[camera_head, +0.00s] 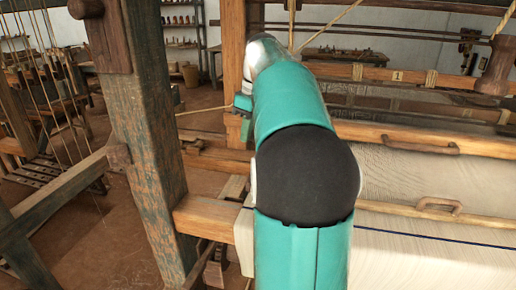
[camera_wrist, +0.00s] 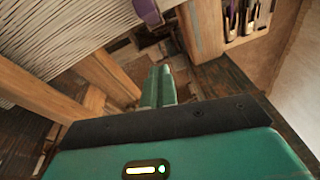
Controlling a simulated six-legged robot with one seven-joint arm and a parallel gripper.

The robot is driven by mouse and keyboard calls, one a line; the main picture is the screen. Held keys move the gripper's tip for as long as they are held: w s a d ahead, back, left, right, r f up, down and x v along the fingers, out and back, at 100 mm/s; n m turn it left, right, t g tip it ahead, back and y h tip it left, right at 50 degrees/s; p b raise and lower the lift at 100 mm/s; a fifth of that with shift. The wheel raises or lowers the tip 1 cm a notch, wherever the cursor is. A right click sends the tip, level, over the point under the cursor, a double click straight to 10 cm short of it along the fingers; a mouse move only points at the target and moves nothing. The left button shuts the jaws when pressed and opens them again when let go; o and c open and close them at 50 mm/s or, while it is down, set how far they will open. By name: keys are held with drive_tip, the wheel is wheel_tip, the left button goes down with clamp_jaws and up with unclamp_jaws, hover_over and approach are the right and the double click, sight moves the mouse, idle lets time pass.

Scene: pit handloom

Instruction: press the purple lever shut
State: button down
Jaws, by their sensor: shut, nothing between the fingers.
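The purple lever (camera_wrist: 148,11) shows at the top of the wrist view, cut off by the picture's edge. Only its rounded purple end is visible, beside the pale striped threads. My gripper (camera_wrist: 162,70) is shut and empty, its two green fingers together in the middle of the wrist view. The fingers are apart from the lever, which lies beyond and slightly left of their tips in the picture.
The loom's wooden post (camera_head: 143,140) stands left of my arm. Cream cloth (camera_head: 400,262) and wooden beams (camera_head: 430,138) lie to the right. In the wrist view, a wooden rack (camera_wrist: 245,20) holding slim tools is at upper right, and wooden beams (camera_wrist: 105,75) are left of my fingers.

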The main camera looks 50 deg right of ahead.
drive_tip(key=shift+s+d+f, duration=0.2)
drive_tip(key=shift+s+f, duration=0.65)
drive_tip(key=shift+f, duration=0.25)
drive_tip(key=shift+s+d+f, duration=0.15)
drive_tip(key=shift+s+f, duration=0.65)
drive_tip(key=shift+f, duration=0.25)
drive_tip(key=shift+s+d+t+y, duration=0.3)
drive_tip(key=shift+s+t, duration=0.2)
drive_tip(key=shift+t, duration=0.1)
drive_tip(key=shift+s+d+f+t+y, duration=0.3)
drive_tip(key=shift+s+t, duration=0.2)
drive_tip(key=shift+t, duration=0.1)
drive_tip(key=shift+s+d+f+t+y, duration=0.15)
drive_tip(key=shift+s+t+y, duration=0.15)
drive_tip(key=shift+s+t, duration=0.25)
drive_tip(key=s+f+t+y, duration=0.1)
drive_tip(key=t, duration=0.1)
drive_tip(key=s+d+f+t+y, duration=0.1)
drive_tip(key=t, duration=0.1)
drive_tip(key=shift+s+d+f, duration=0.1)
drive_tip(key=shift+s+d, duration=0.05)
drive_tip(key=shift+s+d+f+t+y, duration=0.25)
drive_tip(key=shift+s+f+t+y, duration=0.15)
drive_tip(key=shift+f+t+y, duration=0.35)
drive_tip(key=shift+s+d+f+h, duration=0.1)
drive_tip(key=shift+s+f+h, duration=0.2)
drive_tip(key=shift+f, duration=0.5)
drive_tip(key=shift+s+f, duration=0.1)
drive_tip(key=shift+f, duration=0.05)
